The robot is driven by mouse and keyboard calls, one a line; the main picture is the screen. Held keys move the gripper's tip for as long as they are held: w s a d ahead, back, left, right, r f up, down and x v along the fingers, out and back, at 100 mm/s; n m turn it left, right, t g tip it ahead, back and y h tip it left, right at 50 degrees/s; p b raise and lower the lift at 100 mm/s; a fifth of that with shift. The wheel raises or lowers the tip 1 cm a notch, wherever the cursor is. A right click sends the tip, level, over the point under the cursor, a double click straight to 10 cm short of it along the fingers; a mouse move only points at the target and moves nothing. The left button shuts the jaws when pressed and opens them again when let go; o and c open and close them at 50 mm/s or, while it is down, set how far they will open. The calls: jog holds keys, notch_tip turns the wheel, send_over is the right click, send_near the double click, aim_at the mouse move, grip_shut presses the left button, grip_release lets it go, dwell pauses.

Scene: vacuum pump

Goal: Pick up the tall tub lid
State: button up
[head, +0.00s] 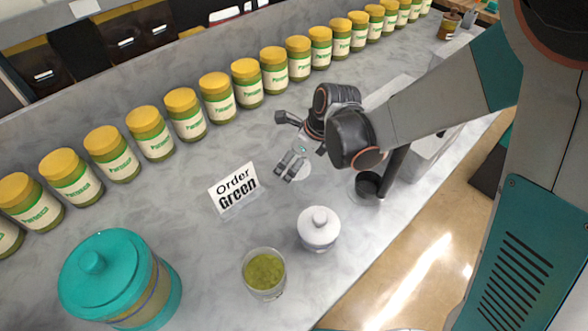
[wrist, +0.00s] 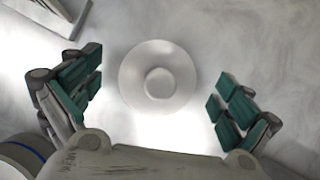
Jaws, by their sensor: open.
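A white round lid with a raised centre knob (wrist: 158,82) shows in the wrist view over the grey counter. In the head view a white disc (head: 304,171) shows beside my gripper, partly hidden by it. My gripper (head: 285,143) is open and empty, low over the counter. In the wrist view its two green-padded fingers (wrist: 158,88) stand apart on either side of the lid, with gaps to its rim. A white lidded jar (head: 319,230) and a teal-lidded tub (head: 120,282) stand nearer the front in the head view.
An "Order Green" sign (head: 235,190) stands left of my gripper. An open glass of green contents (head: 264,272) stands near the front edge. A row of yellow-lidded jars (head: 185,115) lines the back. The counter (head: 175,205) is clear left of the sign.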

jog(key=c, duration=1)
jog(key=shift+c, duration=0.4)
